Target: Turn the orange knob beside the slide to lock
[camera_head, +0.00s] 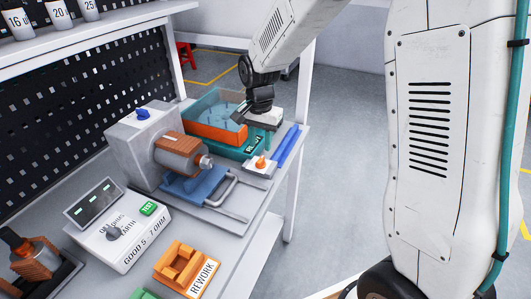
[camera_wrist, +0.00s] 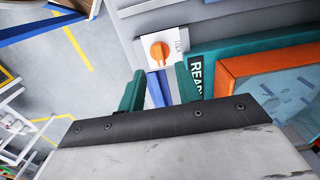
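The orange knob (camera_head: 261,162) sits on a small white plate (camera_head: 252,168) at the bench's right edge, beside the slide (camera_head: 204,187), a blue carriage with a grey handle. In the wrist view the knob (camera_wrist: 159,50) stands above the fingertips, with its plate's LOCK lettering (camera_wrist: 179,46) to its right. The knob's exact setting is hard to tell. My gripper (camera_wrist: 160,84) is open, its two teal fingers apart with nothing between them. In the head view my gripper is above the READY tray's near right corner, behind the knob and apart from it.
The teal-and-orange READY tray (camera_head: 215,131) stands close behind the knob plate. A grey machine with a copper-wound part (camera_head: 178,156) is left of the slide. A tester box (camera_head: 120,236) and orange REWORK rack (camera_head: 181,262) are nearer. A blue strip (camera_head: 288,146) lies along the right edge.

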